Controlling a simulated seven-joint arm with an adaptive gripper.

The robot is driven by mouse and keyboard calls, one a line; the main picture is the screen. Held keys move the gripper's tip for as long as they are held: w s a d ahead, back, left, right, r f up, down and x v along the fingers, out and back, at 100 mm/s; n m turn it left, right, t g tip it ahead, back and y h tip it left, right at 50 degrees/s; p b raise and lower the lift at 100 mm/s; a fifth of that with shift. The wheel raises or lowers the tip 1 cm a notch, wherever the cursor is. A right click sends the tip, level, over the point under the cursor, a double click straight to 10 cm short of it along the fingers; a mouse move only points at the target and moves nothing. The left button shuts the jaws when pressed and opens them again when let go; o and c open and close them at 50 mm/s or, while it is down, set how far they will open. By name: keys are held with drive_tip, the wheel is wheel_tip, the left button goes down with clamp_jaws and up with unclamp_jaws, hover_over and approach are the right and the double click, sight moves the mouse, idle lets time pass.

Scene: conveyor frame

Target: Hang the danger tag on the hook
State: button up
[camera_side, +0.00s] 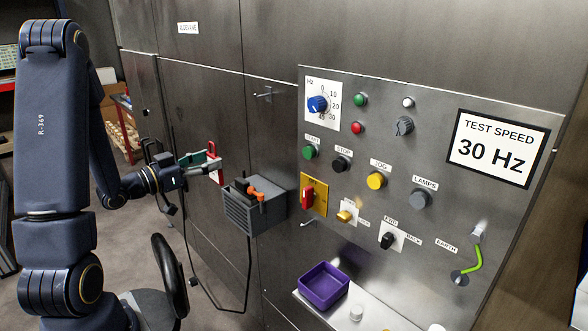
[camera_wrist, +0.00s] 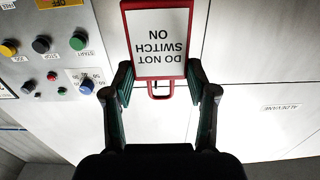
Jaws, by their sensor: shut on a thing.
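The danger tag (camera_wrist: 160,50) is a white card reading "DO NOT SWITCH ON" in a red frame with a red loop handle. It appears upside down in the wrist view and edge-on in the side view (camera_side: 213,163). My gripper (camera_side: 208,170) is shut on it; in the wrist view the fingers (camera_wrist: 160,85) sit at either side of the tag near its loop end. A small metal hook (camera_side: 267,94) sticks out of the grey cabinet front, up and right of my gripper and apart from the tag. A smaller metal peg (camera_side: 308,223) shows below the red switch.
A grey box (camera_side: 255,212) with orange-and-black tools juts from the cabinet right of my gripper. The control panel (camera_side: 440,140) with knobs and buttons is further right. A purple tray (camera_side: 323,285) sits on a ledge below. A dark cable hangs under my gripper.

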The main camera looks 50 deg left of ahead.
drive_tip(key=d+f+m+h, duration=0.1)
drive_tip(key=d+f, duration=0.2)
drive_tip(key=f, duration=0.7)
drive_tip(key=d+f+m+h, duration=0.1)
drive_tip(key=d+f, duration=0.1)
drive_tip(key=f, duration=0.8)
drive_tip(key=w+d+r+m+g+h, duration=0.15)
drive_tip(key=w+d+r+h, duration=0.25)
drive_tip(key=d, duration=0.4)
drive_tip(key=w+d+r+m+g+h, duration=0.1)
drive_tip(key=w+d+r+m+h, duration=0.2)
drive_tip(key=d+r, duration=0.35)
drive_tip(key=s+a+f, duration=0.2)
drive_tip(key=s+f, duration=0.2)
drive_tip(key=f, duration=0.5)
drive_tip(key=shift+w+f, duration=0.3)
drive_tip(key=shift+w, duration=1.65)
drive_tip(key=shift+w+f, duration=0.3)
drive_tip(key=shift+w, duration=1.7)
drive_tip(key=shift+w+f, duration=0.3)
drive_tip(key=shift+w, duration=1.65)
